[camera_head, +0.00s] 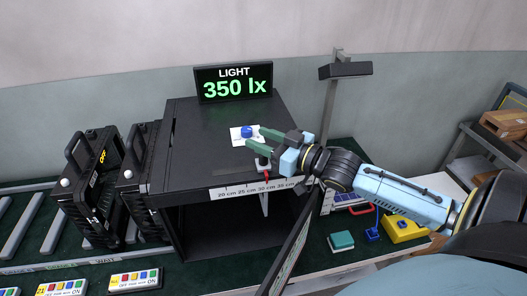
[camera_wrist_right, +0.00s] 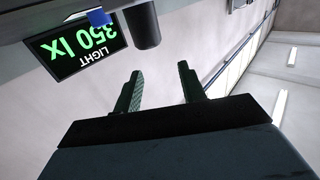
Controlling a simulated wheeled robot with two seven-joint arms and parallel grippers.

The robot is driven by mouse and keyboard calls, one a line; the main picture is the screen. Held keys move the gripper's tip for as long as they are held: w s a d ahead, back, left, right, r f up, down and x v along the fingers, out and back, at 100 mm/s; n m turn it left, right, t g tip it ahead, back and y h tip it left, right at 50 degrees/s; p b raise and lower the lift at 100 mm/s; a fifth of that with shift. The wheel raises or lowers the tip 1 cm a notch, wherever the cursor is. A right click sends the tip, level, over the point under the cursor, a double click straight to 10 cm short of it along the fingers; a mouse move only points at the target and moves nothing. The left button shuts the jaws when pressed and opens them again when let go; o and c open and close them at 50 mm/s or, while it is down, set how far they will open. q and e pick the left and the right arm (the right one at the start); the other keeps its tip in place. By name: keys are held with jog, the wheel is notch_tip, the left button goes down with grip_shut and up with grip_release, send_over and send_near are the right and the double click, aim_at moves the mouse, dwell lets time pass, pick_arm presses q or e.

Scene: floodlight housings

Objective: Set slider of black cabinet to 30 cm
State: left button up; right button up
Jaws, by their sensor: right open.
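The black cabinet (camera_head: 190,150) stands in the middle with its front open. A scale strip (camera_head: 238,191) with centimetre marks runs along its top front edge. The slider (camera_head: 262,163) is a dark knob with a red pointer, which stands just above the 30 cm label. My right gripper (camera_head: 257,137) is open above the cabinet top, its green fingers pointing left, close to the slider and a blue knob. In the wrist view, the space between the fingers (camera_wrist_right: 159,76) is empty. A dark cylinder (camera_wrist_right: 142,27), probably the slider knob, lies beyond them. My left gripper is out of view.
The blue knob (camera_head: 247,131) sits on a white plate on the cabinet top. A display (camera_head: 234,83) behind reads 350 lx. A lamp post (camera_head: 328,110) stands right of it. The cabinet door (camera_head: 290,255) hangs open. Black housings (camera_head: 90,190) stand at left.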

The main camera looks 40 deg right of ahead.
notch_tip(320, 180, up, 6)
jog(key=shift+f, duration=0.25)
dwell(0.5)
